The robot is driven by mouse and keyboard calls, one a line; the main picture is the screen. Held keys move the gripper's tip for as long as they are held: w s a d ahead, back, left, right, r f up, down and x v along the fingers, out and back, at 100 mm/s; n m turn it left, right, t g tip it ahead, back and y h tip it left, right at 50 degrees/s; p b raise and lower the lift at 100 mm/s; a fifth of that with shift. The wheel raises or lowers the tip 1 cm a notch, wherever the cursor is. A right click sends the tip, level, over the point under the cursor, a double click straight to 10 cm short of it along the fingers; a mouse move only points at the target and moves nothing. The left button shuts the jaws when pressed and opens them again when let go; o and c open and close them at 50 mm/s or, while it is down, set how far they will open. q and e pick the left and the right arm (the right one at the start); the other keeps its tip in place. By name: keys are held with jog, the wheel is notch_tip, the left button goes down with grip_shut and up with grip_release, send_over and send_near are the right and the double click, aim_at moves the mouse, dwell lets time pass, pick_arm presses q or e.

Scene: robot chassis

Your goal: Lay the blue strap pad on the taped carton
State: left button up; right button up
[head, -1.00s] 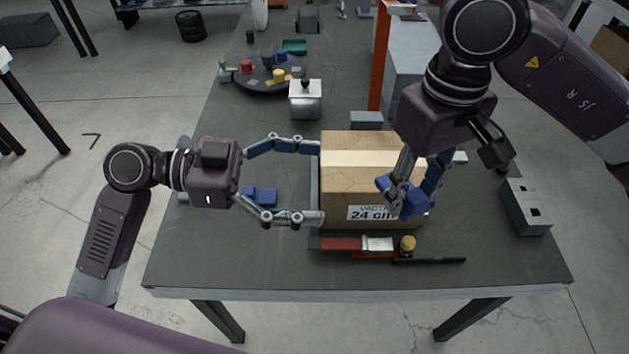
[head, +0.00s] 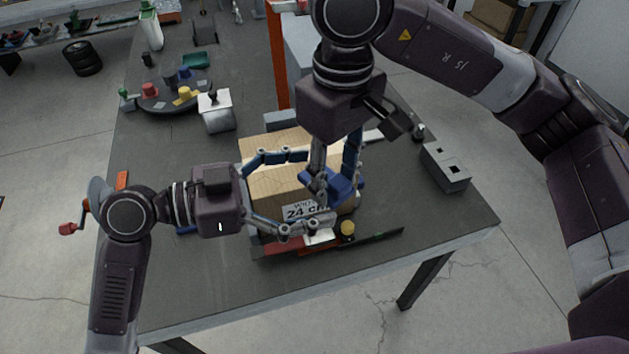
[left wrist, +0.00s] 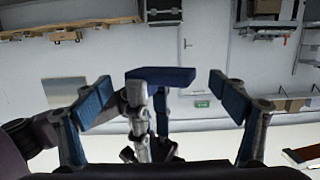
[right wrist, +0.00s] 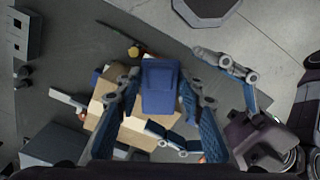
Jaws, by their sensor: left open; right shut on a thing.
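The blue strap pad (head: 343,184) is gripped by my right gripper (head: 335,178) over the near right part of the taped carton (head: 272,188). It fills the space between the right fingers in the right wrist view (right wrist: 160,88); the carton (right wrist: 108,98) shows beyond it. My left gripper (head: 314,188) is open, its fingers spread across the carton's left and front. In the left wrist view the pad (left wrist: 160,77) appears between the left fingertips, with gaps on both sides. I cannot tell whether the pad touches the carton. The right arm hides part of the carton's top.
A yellow-capped tool (head: 347,228) and a red item (head: 285,247) lie before the carton. A grey block (head: 445,167) stands at right. A white-topped box (head: 216,110) and a dark round tray (head: 172,97) stand behind left. An orange post (head: 278,60) rises behind the carton.

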pick_arm(q)
jog(key=shift+d, duration=0.35)
jog(key=shift+c, duration=0.6)
jog(key=c, duration=1)
jog(key=shift+c, duration=1.2)
pick_arm(e)
jog(key=o, duration=1)
